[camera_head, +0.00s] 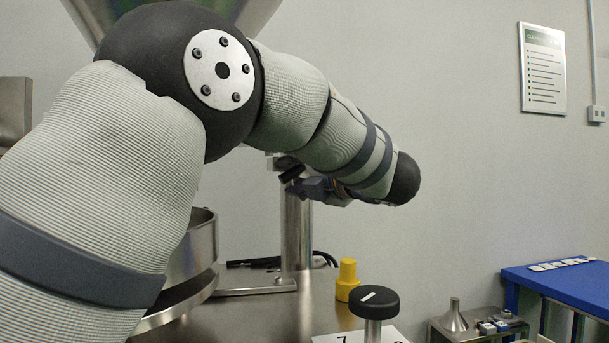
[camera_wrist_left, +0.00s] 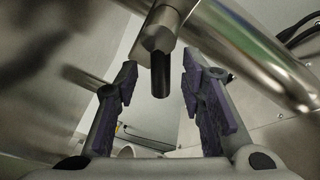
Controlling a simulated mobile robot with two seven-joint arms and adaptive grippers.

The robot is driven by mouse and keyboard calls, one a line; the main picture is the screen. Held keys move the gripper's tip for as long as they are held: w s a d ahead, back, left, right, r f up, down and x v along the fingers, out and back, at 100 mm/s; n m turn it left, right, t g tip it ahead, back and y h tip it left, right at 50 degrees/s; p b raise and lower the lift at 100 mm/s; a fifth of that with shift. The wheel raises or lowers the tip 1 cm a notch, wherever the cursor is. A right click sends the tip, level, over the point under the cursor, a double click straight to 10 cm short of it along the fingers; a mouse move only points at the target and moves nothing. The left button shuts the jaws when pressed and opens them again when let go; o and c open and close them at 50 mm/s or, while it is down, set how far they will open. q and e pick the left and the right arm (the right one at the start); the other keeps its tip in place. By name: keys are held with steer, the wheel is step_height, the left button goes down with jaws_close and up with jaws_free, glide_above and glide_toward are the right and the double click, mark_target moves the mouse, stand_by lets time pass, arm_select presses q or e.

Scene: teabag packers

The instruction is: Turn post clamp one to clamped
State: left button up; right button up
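A steel post (camera_head: 297,232) stands upright in the middle of the head view, and a clamp with a dark lever (camera_head: 291,173) shows in part on it, beside my gripper. My left gripper (camera_head: 322,188) is at the post's upper part, partly hidden by my arm. In the left wrist view, the clamp's metal body (camera_wrist_left: 163,27) and short black handle (camera_wrist_left: 160,78) sit beside the slanting shiny post (camera_wrist_left: 245,55). The two fingers are spread on either side of the handle, with gaps on both sides. My right gripper is in neither view.
A steel pan (camera_head: 203,240) stands left of the post. A yellow knob (camera_head: 347,280) and a black dial with a white mark (camera_head: 374,302) stand up in front. A blue table (camera_head: 560,285) with several small packets is at right.

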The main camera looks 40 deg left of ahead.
arm_select(q)
steer(key=shift+c, duration=0.2)
jaws_close()
steer(key=shift+s+a+r+m+t+y, duration=0.1)
steer(key=shift+r+m+t+y, duration=0.25)
steer(key=shift+m, duration=0.85)
steer(key=shift+s+r+m+t+y, duration=0.1)
steer(key=shift+r+m+t+y, duration=0.2)
steer(key=shift+m, duration=0.9)
steer(key=shift+a+r+m+t+y, duration=0.1)
steer(key=shift+r+m+t+y, duration=0.2)
steer(key=shift+m, duration=0.9)
